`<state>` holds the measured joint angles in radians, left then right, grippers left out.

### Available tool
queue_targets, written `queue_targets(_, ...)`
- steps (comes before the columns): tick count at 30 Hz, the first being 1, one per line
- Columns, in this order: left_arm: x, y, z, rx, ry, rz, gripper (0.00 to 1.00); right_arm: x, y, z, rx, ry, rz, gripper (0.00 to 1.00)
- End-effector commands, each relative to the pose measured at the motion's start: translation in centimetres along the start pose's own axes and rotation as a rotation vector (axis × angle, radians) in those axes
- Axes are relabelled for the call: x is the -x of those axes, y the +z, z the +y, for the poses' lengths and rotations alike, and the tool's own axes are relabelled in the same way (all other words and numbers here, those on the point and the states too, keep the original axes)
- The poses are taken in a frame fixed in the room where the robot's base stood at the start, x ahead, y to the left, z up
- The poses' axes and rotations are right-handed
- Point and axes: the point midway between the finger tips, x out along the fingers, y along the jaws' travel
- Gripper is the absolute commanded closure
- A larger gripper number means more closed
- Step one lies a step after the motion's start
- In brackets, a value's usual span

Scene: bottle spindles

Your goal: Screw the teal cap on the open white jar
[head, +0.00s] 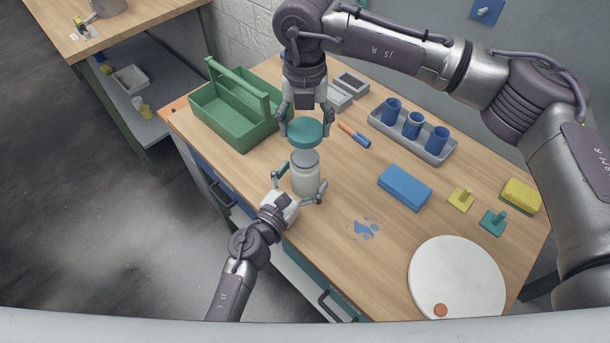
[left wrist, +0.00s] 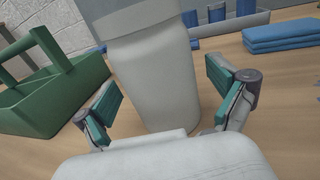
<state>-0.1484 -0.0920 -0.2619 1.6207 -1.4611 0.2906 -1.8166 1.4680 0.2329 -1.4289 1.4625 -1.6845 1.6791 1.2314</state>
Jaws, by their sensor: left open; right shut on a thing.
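The white jar (head: 306,180) stands upright on the workbench, with a greyish band at its top. The teal cap (head: 305,133) is right above the jar; whether it touches the rim I cannot tell. My right gripper (head: 306,118) comes down from above and is shut on the cap. My left gripper (head: 300,182) is open, low at the jar, with one finger on each side. In the left wrist view the jar (left wrist: 155,80) stands between the spread fingers of my left gripper (left wrist: 165,98), with gaps beside it. The cap is out of that view.
A green tote (head: 232,118) stands left of the jar. Behind and right are a blue-orange marker (head: 353,134), a grey tray (head: 436,151) with blue cups, and a blue sponge or cloth (head: 404,187). A blue spill (head: 366,228) and a white disc (head: 457,278) lie nearer the front.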

Motion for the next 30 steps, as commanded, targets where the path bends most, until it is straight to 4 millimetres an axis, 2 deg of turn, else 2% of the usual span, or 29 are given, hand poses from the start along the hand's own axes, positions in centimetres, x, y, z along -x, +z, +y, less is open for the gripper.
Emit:
queue_targets(4, -0.76, 0.02, -0.03, 0.0, 0.0, 0.0, 0.04, 0.0, 0.0, 0.01, 0.0, 0.0, 0.0, 0.45)
queue_targets(13, -0.84, 0.02, -0.03, 0.0, 0.0, 0.0, 0.06, 0.01, 0.0, 0.01, 0.0, 0.0, 0.0, 0.45)
queue_targets(27, -0.81, 0.0, -0.02, 0.0, 0.0, 0.0, 0.84, 0.01, 0.0, 0.01, 0.0, 0.0, 0.0, 0.45)
queue_targets(30, -0.8, 0.0, -0.03, 0.0, 0.0, 0.0, 0.98, 0.01, 0.0, 0.01, 0.0, 0.0, 0.0, 0.45)
